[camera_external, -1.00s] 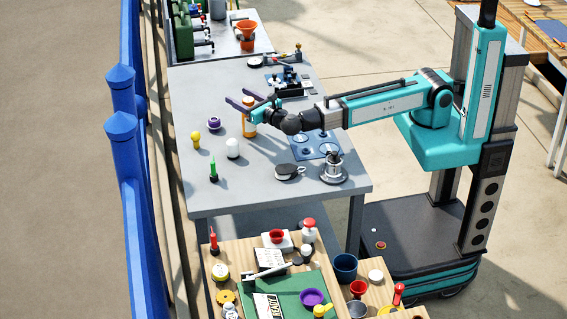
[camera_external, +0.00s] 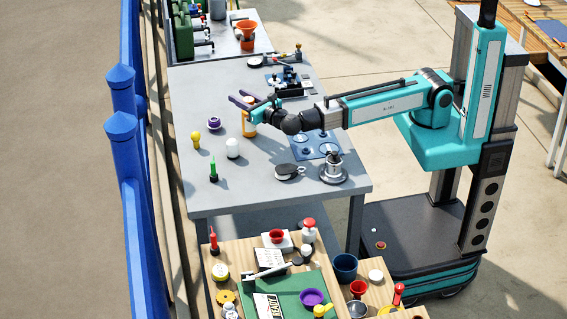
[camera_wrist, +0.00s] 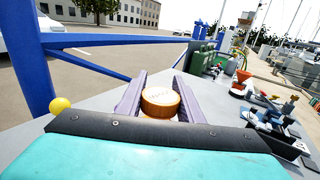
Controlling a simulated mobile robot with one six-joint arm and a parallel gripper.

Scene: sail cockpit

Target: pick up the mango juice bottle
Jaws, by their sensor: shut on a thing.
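The mango juice bottle (camera_external: 248,129) is orange with a pale band and stands upright over the grey table, partly hidden by my gripper (camera_external: 244,101). I cannot tell whether its base touches the table. In the wrist view its ribbed orange cap (camera_wrist: 160,98) sits between the two purple fingers of my gripper (camera_wrist: 161,95). The fingers are shut on the bottle, one on each side. The bottle's lower part is hidden in the wrist view.
Near the bottle stand a purple-and-white item (camera_external: 214,122), a yellow bulb-shaped item (camera_external: 196,140), a white item (camera_external: 232,148) and a green bottle (camera_external: 213,170). A blue railing (camera_external: 124,150) runs along the left.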

